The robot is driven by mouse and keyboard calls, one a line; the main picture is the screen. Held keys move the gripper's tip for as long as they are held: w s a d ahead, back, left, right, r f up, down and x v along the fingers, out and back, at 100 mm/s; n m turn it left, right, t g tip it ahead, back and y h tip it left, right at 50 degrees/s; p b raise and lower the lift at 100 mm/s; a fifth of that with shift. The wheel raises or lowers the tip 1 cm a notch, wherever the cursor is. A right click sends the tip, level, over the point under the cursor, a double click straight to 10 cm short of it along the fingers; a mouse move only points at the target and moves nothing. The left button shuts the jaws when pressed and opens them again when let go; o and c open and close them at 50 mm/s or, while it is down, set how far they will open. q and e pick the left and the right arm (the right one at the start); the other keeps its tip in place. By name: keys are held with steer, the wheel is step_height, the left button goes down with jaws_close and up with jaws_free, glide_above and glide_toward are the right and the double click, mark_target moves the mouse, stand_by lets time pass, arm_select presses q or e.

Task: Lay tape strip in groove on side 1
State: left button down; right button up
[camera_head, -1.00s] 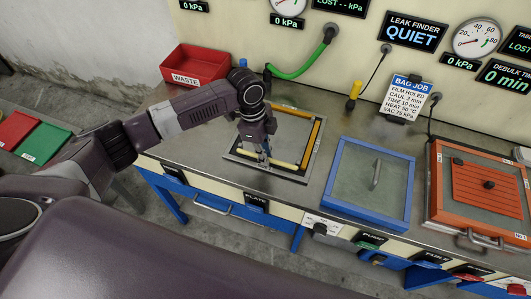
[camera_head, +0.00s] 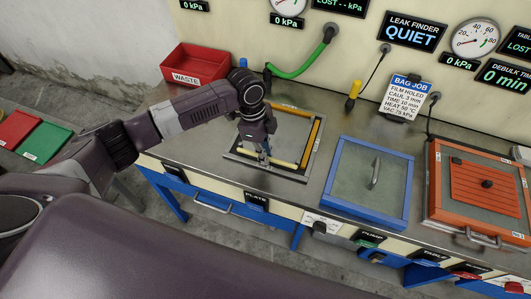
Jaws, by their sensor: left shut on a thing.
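A square plate with a dark frame (camera_head: 298,176) lies on the grey bench, left of the blue-framed lid. A pale yellow tape strip (camera_head: 284,164) lies along its near side. An orange strip (camera_head: 312,143) runs along its right side. My left gripper (camera_head: 264,160) points down over the near side and is shut on the pale yellow strip, at the strip's left part. The gripper and wrist hide part of the plate's left side and middle. From this view I cannot tell whether the strip sits down in the groove. My right gripper is not in view.
A red waste bin (camera_head: 195,66) stands behind my left arm. A green hose (camera_head: 300,70) hangs at the back. A blue-framed lid (camera_head: 345,190) and an orange press (camera_head: 482,190) are to the right. Bare bench shows between plate and lid.

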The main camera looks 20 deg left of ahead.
arm_select(q)
steer(key=shift+f, duration=0.25)
stand_by(0.3)
steer(key=c, duration=1.9)
jaws_free()
steer(key=shift+f, duration=0.1)
